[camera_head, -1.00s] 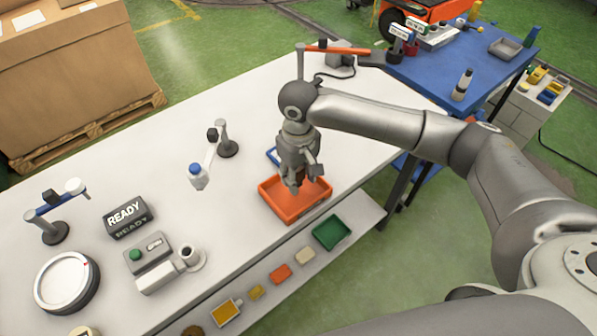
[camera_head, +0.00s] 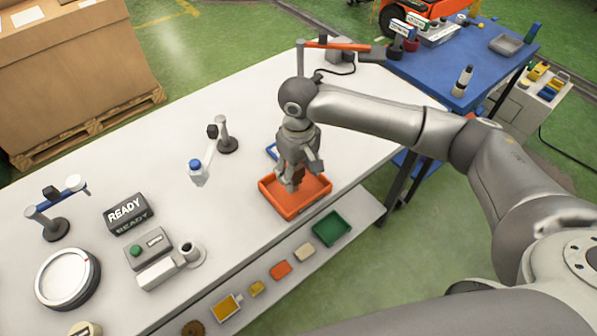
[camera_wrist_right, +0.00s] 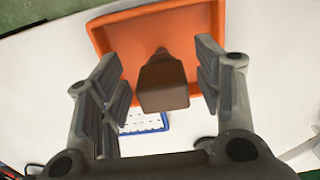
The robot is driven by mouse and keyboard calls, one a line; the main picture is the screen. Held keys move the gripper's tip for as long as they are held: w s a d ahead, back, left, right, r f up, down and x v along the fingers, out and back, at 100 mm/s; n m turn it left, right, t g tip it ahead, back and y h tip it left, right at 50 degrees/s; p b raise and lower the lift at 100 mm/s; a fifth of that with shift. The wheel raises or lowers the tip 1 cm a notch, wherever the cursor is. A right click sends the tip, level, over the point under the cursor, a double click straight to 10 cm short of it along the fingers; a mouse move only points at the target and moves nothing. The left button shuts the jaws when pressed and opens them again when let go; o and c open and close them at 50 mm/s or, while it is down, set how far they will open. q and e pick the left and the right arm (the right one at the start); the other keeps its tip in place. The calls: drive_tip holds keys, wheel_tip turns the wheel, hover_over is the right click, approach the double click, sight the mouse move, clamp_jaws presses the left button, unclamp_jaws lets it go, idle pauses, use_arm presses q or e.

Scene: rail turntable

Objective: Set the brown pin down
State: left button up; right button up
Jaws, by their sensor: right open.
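The brown pin (camera_wrist_right: 163,85) shows in the right wrist view as a block with a narrower end, between the two fingers and clear of both. Behind it is the orange tray (camera_wrist_right: 106,36), which also shows in the head view (camera_head: 283,210) near the table's front edge. My right gripper (camera_head: 294,185) is over this tray, pointing down and open. In the head view its fingers hide most of the pin. I cannot tell whether the pin's base touches the tray floor. My left gripper is out of view.
A blue-rimmed tray (camera_wrist_right: 145,122) lies right beside the orange one. A camera stand (camera_head: 225,140), a READY sign (camera_head: 127,212) and a round turntable (camera_head: 68,280) stand to the left. A green tray (camera_head: 331,229) sits on the lower front ledge.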

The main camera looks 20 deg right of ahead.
sight(298, 182)
wheel_tip(298, 182, up, 12)
drive_tip(key=b, duration=0.2)
drive_tip(key=shift+f, duration=0.2)
idle(0.4)
